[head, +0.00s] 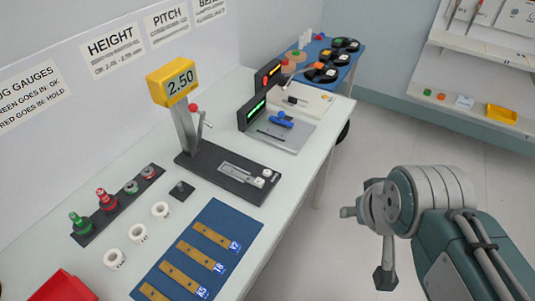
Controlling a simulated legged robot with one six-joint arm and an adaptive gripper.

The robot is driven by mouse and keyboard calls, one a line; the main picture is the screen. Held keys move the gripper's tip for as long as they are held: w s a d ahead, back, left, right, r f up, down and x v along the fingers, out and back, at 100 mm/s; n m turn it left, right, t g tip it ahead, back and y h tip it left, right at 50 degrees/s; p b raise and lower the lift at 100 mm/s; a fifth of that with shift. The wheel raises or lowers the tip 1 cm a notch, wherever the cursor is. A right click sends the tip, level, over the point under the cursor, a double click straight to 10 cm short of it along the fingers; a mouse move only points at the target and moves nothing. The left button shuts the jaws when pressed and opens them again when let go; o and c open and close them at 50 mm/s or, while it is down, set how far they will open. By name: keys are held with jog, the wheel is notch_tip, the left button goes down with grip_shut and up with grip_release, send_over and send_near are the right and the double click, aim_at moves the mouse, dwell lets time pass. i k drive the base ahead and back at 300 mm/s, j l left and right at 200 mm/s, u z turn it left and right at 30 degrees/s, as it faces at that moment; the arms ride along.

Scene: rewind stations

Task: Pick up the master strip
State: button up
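I cannot tell from the labels which is the master strip. My gripper (366,245) is at the right, over the floor beyond the table edge and away from the strips. Its fingers look spread apart and empty.
The height gauge (181,82) reads 2.50 on a yellow display. Plug gauges (106,199) and white rings (161,210) stand left of the mat. A red bin (65,287) is at the lower left. More stations and a blue table (335,52) lie beyond. The floor (375,140) is clear.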

aim_at(259, 183)
jog(key=i+l+u, duration=0.5)
jog(key=i+l, duration=0.4)
jog(key=l, duration=0.15)
jog(key=u, duration=0.95)
